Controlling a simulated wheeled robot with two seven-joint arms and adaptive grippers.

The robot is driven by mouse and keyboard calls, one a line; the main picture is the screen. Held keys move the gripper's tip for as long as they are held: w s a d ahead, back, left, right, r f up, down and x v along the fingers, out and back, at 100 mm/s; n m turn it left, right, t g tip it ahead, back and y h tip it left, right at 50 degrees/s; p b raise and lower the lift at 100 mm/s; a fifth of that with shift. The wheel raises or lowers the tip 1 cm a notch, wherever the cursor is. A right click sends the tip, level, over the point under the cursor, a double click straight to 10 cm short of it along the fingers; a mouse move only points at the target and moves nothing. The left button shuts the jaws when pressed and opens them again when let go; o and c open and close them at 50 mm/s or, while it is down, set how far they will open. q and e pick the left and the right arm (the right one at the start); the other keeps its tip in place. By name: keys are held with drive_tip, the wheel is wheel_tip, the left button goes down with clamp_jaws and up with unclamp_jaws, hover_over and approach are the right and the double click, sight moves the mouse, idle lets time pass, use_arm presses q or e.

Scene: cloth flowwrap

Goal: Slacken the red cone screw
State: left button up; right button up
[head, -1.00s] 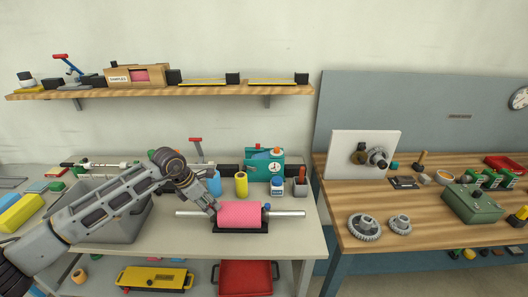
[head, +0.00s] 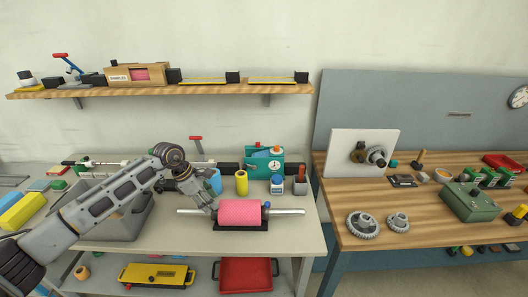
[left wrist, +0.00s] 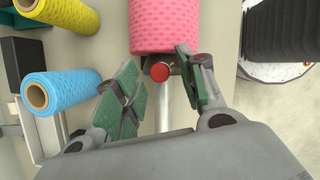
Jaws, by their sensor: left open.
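The red cone screw (left wrist: 160,72) shows in the left wrist view as a small red round head at the end of the pink roll (left wrist: 165,25). In the head view the pink roll (head: 240,213) lies on a metal bar (head: 286,212) over a black base, and my left gripper hides the screw. My left gripper (head: 213,208) is at the roll's left end. In the left wrist view its green-padded fingers (left wrist: 160,88) are open, one to each side of the screw and bar, with nothing between them clearly touched. My right gripper is not in view.
A blue roll (left wrist: 62,92) and a yellow roll (left wrist: 62,12) stand close by in the left wrist view. A teal gauge box (head: 265,163) and a glue bottle (head: 277,185) stand behind the pink roll. A grey bin (head: 110,222) is left, under my arm.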

use_arm(q)
drive_tip(key=shift+m, duration=0.4)
drive_tip(key=shift+w+m+g+p, duration=0.2)
drive_tip(key=shift+m+g+p, duration=0.5)
drive_tip(key=shift+m, duration=1.1)
drive_tip(key=shift+r, duration=0.25)
drive_tip(key=b+v, duration=0.1)
drive_tip(key=v, duration=1.2)
drive_tip(key=s+d+r+n+t+h, duration=0.1)
drive_tip(key=s+d+n+h, duration=0.15)
drive_tip(key=d+h, duration=1.2)
drive_tip(key=d+r+n+t, duration=0.6)
drive_tip(key=d+r+n, duration=0.1)
drive_tip(key=d+n, duration=0.2)
drive_tip(key=shift+d+n+t, duration=0.25)
drive_tip(key=shift+n+t, duration=0.15)
drive_tip(key=shift+n, duration=0.05)
drive_tip(key=shift+r+h, duration=0.1)
drive_tip(key=shift+h, duration=0.15)
